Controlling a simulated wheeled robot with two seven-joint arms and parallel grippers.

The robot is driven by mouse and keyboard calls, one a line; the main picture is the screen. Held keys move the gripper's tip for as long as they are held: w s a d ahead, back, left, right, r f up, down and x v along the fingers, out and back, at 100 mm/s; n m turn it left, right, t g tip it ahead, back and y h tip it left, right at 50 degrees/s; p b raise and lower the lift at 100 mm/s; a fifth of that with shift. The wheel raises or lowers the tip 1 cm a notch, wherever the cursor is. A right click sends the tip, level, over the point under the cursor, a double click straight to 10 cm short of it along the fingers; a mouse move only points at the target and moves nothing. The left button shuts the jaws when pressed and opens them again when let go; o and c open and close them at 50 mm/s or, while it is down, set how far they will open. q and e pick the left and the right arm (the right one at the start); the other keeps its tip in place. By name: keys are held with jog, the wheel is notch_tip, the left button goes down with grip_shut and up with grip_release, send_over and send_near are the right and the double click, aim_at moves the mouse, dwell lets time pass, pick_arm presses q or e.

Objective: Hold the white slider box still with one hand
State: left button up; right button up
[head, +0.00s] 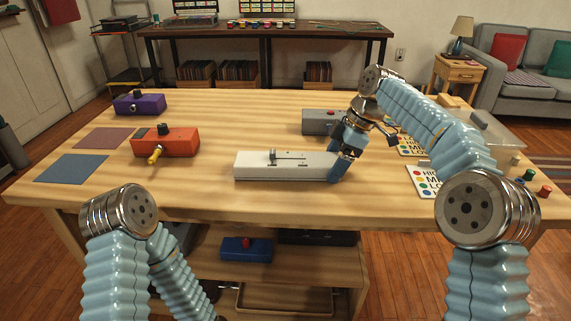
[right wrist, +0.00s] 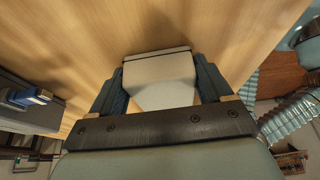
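The white slider box (head: 285,172) lies flat on the wooden table, long side facing me. A slim metal track with a small dark knob (head: 272,156) sits on its top, the knob near the track's left end. My right gripper (head: 340,170) is at the box's right end, pointing down. In the right wrist view, the white slider box (right wrist: 160,70) fills the space between the two blue fingers of the right gripper (right wrist: 160,78), one along each side; they look closed on it. My left arm shows at the lower left, but its gripper is out of view.
An orange box with a yellow lever (head: 166,143) and a purple box (head: 139,103) stand to the left, near two flat mats (head: 72,168). A grey box (head: 320,121) stands behind the right gripper. Printed cards (head: 424,182) lie to the right. The table's front middle is clear.

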jog(key=c, duration=0.4)
jog(key=o, duration=1.1)
jog(key=shift+r, duration=0.1)
jog(key=v, duration=0.7)
jog(key=shift+d+r, duration=0.1)
jog(key=shift+r, duration=0.05)
